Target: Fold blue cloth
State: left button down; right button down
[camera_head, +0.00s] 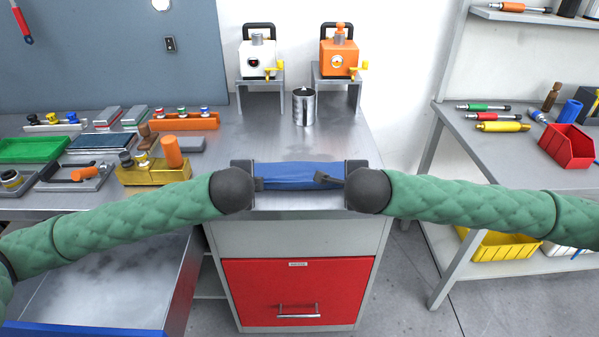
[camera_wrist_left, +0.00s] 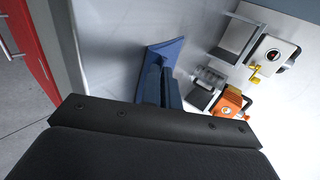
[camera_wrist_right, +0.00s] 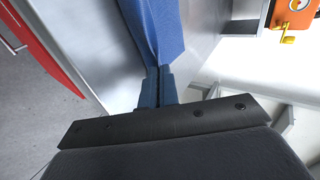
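The blue cloth (camera_head: 298,175) lies at the front edge of the steel worktop, between my two grippers. My left gripper (camera_head: 259,184) is at its left end; in the left wrist view its fingers (camera_wrist_left: 160,85) are together at the cloth (camera_wrist_left: 166,48) and appear to pinch it. My right gripper (camera_head: 325,179) reaches over the right part of the cloth. In the right wrist view its fingers (camera_wrist_right: 156,86) are close together on the cloth (camera_wrist_right: 158,28), which stretches away from them. The cloth's ends are partly hidden by the grippers.
Behind the cloth are a metal cup (camera_head: 304,108), a white device (camera_head: 258,58) and an orange device (camera_head: 339,55) on stands. A yellow fixture (camera_head: 152,172) stands left of my left gripper. Below the worktop is a red drawer (camera_head: 297,290). The worktop's middle is clear.

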pick_arm(q)
jog(key=shift+s, duration=0.1)
pick_arm(e)
jog(key=shift+s, duration=0.1)
pick_arm(q)
jog(key=shift+f, duration=0.1)
jog(key=c, duration=1.3)
grip_release()
pick_arm(e)
jog(key=c, duration=1.3)
grip_release()
pick_arm(q)
jog(key=s+r, duration=0.2)
jog(key=r, duration=0.1)
jog(key=s+r, duration=0.2)
jog(key=r, duration=0.1)
jog(key=s+r, duration=0.2)
jog(key=r, duration=0.1)
pick_arm(e)
jog(key=s+r, duration=0.2)
jog(key=r, duration=0.1)
jog(key=s+r, duration=0.2)
jog(key=r, duration=0.1)
jog(key=s+r, duration=0.2)
jog(key=r, duration=0.1)
jog(key=shift+f, duration=0.1)
